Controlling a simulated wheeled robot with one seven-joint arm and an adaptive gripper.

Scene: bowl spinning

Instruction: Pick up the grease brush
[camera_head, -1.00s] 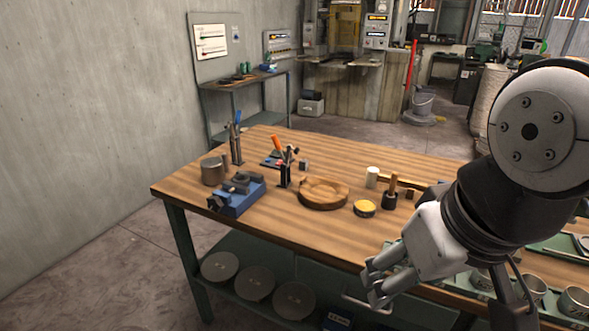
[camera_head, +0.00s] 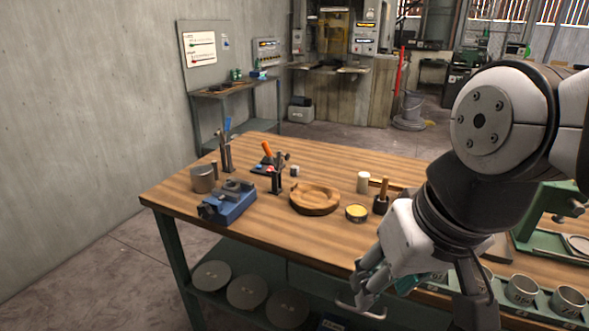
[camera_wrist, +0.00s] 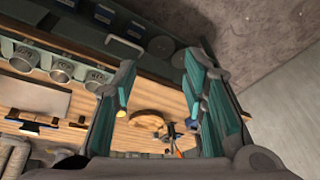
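What looks like the grease brush (camera_head: 384,187) stands upright on the table, its wooden handle rising from a small dark pot (camera_head: 380,205). A round tin with yellow contents (camera_head: 356,213) sits just left of it. My gripper (camera_head: 358,292) is at the table's front edge, below and in front of the brush, and touches nothing that I can see. In the wrist view my gripper (camera_wrist: 160,82) has its two fingers wide apart with nothing between them. I cannot clearly make out the brush in the wrist view.
A wooden bowl (camera_head: 315,199), a pale cylinder (camera_head: 363,182), a blue vise-like tool (camera_head: 228,203) and tool holders stand on the wooden table (camera_head: 270,235). Metal cups (camera_head: 521,290) line the right side. A drawer handle (camera_wrist: 126,46) and lower shelf lie below the tabletop.

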